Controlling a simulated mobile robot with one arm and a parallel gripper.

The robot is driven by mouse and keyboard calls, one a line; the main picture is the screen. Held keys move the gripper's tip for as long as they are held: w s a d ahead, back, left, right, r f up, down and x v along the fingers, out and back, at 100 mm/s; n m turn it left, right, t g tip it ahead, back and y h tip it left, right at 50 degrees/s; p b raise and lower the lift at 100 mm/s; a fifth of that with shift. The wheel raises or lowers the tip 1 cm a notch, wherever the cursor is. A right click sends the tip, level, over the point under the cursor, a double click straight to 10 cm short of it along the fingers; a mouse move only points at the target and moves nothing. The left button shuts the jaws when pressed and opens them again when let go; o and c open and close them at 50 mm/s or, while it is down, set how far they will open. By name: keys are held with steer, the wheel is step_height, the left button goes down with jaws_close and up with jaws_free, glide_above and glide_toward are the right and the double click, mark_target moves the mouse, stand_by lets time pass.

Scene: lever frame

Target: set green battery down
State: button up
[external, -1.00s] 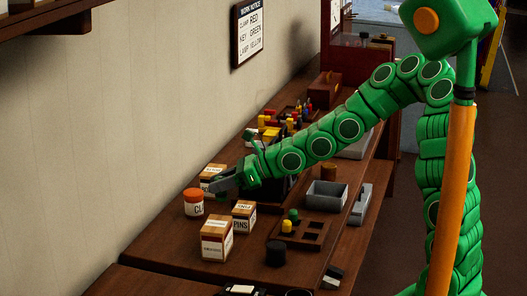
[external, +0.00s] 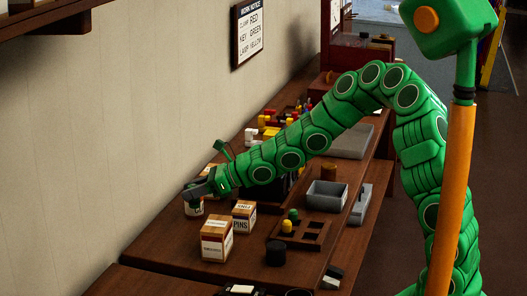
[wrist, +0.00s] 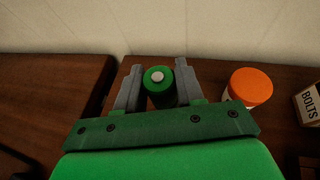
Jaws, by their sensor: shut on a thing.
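The green battery (wrist: 160,86), with a pale round terminal on its end, is between the two grey fingers of my gripper (wrist: 156,72) in the wrist view. My gripper is shut on it. In the external view my gripper (external: 193,192) is low over the left side of the bench, near the wall. I cannot tell whether the battery touches the bench.
In the external view, a PINS box (external: 243,216), another box (external: 216,240) and a black cylinder (external: 276,253) stand nearby. Bare bench lies left of the battery.

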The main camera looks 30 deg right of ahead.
steer(key=shift+w+a+f, duration=0.45)
steer(key=shift+w+f, duration=0.4)
steer(key=shift+f, duration=0.2)
steer(key=shift+w+a+f, duration=0.45)
steer(key=shift+w+f, duration=0.35)
steer(key=shift+f, duration=0.25)
steer(key=shift+w+a+f, duration=0.45)
steer(key=shift+w+f, duration=0.4)
steer(key=shift+f, duration=1.65)
steer(key=shift+f, duration=0.1)
steer(key=o, duration=1.1)
